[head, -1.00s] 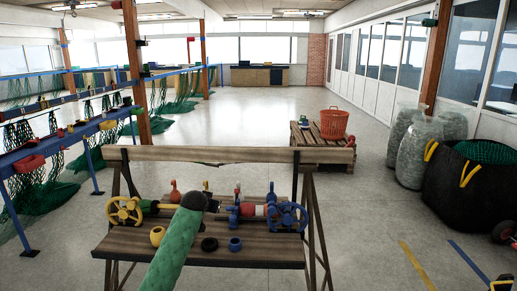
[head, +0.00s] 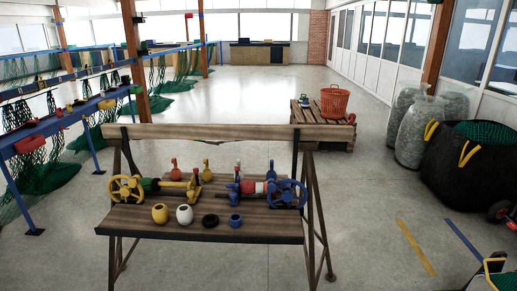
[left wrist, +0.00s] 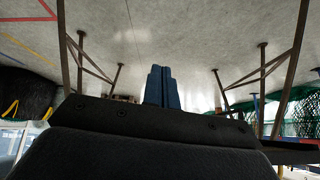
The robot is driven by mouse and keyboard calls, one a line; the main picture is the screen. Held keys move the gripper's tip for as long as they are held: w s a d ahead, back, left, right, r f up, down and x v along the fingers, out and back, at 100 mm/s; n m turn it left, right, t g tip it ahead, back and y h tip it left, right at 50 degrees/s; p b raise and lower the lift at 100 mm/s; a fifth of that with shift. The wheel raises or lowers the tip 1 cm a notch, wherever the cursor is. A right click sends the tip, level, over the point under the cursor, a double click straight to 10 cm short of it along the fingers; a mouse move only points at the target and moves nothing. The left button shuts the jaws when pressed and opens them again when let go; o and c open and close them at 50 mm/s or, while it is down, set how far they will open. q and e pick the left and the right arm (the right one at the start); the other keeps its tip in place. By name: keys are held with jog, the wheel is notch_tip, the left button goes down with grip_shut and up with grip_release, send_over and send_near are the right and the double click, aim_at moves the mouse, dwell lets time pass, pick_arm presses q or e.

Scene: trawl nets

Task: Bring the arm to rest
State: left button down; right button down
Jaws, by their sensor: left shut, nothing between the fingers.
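My left gripper (left wrist: 157,87) shows in the left wrist view as two blue fingers pressed together, with nothing between them. It hangs over the grey floor, and bench legs show upside down on both sides of that view. No part of my left arm is in the head view. My right gripper is in neither view.
An orange basket (head: 334,101) sits on a pallet (head: 322,128) behind. A black bag (head: 455,173) stands at right. The floor beyond the bench is open.

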pick_arm(q)
jog(key=s+f+g, duration=0.1)
jog(key=s+f, duration=0.5)
jog(key=s, duration=0.6)
jog(key=s+f+g, duration=0.2)
jog(key=s+f, duration=0.5)
jog(key=s, duration=0.6)
jog(key=s+d+f+g, duration=0.1)
jog(key=s+f+g, duration=0.1)
jog(key=s+f, duration=0.5)
jog(key=s, duration=0.6)
jog(key=shift+s+f+n, duration=0.2)
jog(key=shift+s+n, duration=0.05)
jog(key=shift+n, duration=0.05)
